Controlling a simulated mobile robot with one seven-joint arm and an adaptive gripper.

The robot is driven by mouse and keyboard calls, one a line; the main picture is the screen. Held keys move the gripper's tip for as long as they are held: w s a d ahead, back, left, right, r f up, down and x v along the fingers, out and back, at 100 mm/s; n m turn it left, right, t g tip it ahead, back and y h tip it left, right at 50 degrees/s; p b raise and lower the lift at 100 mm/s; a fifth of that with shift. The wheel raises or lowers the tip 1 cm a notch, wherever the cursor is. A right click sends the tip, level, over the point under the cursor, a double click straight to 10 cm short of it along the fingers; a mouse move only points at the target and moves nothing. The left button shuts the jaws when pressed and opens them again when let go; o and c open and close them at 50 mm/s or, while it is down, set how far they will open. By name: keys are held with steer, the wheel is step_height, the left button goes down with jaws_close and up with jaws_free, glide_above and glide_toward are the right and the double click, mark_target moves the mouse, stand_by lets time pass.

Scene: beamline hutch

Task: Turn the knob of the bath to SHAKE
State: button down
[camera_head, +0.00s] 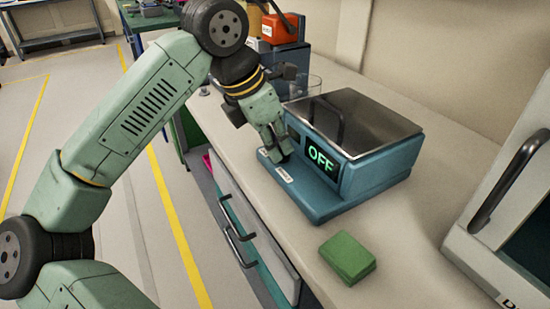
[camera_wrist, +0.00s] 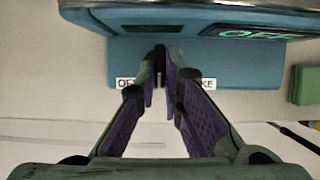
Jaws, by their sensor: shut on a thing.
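The bath (camera_head: 357,180) is a blue box with a steel top on the bench. Its lit display (camera_head: 321,160) reads OFF in green. My gripper (camera_head: 280,155) is at the left part of the bath's front. In the wrist view my gripper (camera_wrist: 164,85) is shut on the dark knob (camera_wrist: 160,60), which shows between the fingertips. A white label beginning with O (camera_wrist: 125,83) is to the left of the fingers. Another label ending in KE (camera_wrist: 205,84) is to the right, partly hidden by a finger. The knob is hidden by my gripper in the head view.
A green block (camera_head: 347,256) lies on the bench in front of the bath. A clear glass vessel (camera_head: 305,86) and an orange-red item (camera_head: 280,28) stand behind. A white cabinet with a dark handle (camera_head: 507,180) is at the right. Drawer handles (camera_head: 238,250) stick out below the bench edge.

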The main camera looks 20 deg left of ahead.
steer(key=n+b, duration=0.1)
steer(key=n+y+b, duration=0.1)
steer(key=n, duration=0.1)
steer(key=n+b, duration=0.1)
steer(key=shift+s+d+f+n+t+y+b, duration=0.2)
steer(key=shift+d+n+t+y+b, duration=0.1)
steer(key=shift+t+b, duration=0.1)
steer(key=shift+d+r+n+y+b, duration=0.15)
steer(key=shift+n+y+b, duration=0.45)
steer(key=shift+n+b, duration=0.7)
steer(key=shift+n, duration=0.5)
steer(key=c, duration=1.7)
jaws_free()
steer(key=shift+r, duration=0.1)
